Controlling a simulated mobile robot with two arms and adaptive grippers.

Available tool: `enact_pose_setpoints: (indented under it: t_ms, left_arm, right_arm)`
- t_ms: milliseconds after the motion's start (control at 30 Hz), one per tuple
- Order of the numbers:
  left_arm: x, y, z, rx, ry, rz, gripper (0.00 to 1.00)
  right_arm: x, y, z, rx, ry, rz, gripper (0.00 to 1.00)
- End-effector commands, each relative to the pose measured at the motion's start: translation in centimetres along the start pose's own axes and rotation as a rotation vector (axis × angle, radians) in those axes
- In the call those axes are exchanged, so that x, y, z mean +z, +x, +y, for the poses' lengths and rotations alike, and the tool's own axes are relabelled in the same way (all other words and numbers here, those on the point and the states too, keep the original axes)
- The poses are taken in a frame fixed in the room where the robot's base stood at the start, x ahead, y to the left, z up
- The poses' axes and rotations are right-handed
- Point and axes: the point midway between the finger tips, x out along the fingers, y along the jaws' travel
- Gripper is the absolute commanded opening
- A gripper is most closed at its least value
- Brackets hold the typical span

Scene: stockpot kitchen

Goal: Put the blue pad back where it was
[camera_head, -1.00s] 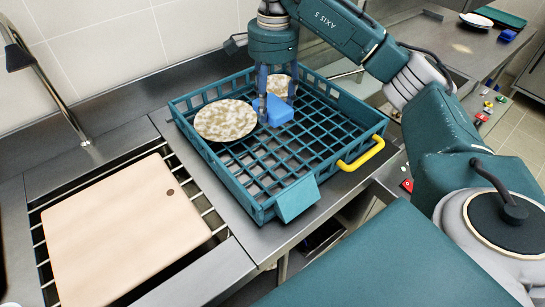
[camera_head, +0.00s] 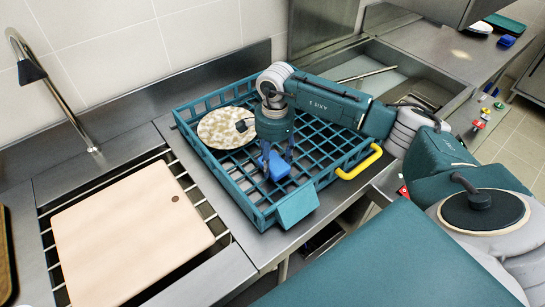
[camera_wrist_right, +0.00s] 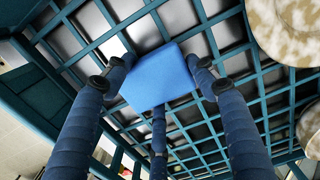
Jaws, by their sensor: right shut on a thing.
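My right gripper (camera_head: 276,160) is over the teal crate (camera_head: 265,212) with its fingers pointing down. It is shut on the blue pad (camera_head: 279,171), which shows at the fingertips. In the right wrist view, the blue pad (camera_wrist_right: 160,78) sits between the fingers, with the crate's grid floor (camera_wrist_right: 215,62) behind it. I cannot tell whether the pad touches the grid. A speckled plate (camera_head: 222,127) is in the crate, up and left of the gripper. My left gripper is not in view.
The right wrist view shows two speckled plates, one at the upper right (camera_wrist_right: 290,28). A yellow handle (camera_head: 358,164) is on the crate's right side. A pale board (camera_head: 130,235) lies left of the crate. Another blue item (camera_head: 507,41) is on the far right counter.

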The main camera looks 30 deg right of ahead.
Motion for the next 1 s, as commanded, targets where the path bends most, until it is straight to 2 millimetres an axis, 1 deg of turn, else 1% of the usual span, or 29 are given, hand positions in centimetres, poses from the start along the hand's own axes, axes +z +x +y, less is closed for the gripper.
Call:
enact_pose_setpoints:
  t_ms: [233,367,400,467,767,867,933,1000]
  left_arm:
    - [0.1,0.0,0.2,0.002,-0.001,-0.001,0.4]
    - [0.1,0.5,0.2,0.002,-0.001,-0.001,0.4]
    - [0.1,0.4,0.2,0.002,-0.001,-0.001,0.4]
    - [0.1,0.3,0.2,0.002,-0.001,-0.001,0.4]
    - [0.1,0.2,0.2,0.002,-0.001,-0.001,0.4]
    - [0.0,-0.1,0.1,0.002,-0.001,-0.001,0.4]
    - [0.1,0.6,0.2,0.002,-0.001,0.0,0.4]
    - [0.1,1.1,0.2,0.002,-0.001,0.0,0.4]
  right_arm:
    - [0.0,0.1,-0.1,-0.001,-0.001,0.0,0.32]
    - [0.0,0.5,0.0,-0.001,-0.001,0.0,0.32]
    - [0.0,0.4,0.0,-0.001,-0.001,0.0,0.63]
    - [0.0,0.3,0.0,-0.001,-0.001,0.0,0.74]
    - [0.0,0.3,0.0,-0.001,-0.001,0.0,0.76]
    - [0.0,-0.3,-0.1,-0.001,-0.001,0.0,0.76]
    - [-0.1,-0.8,-0.2,-0.004,-0.001,0.002,0.76]
    - [0.0,-2.0,-0.2,-0.005,-0.002,0.001,0.76]
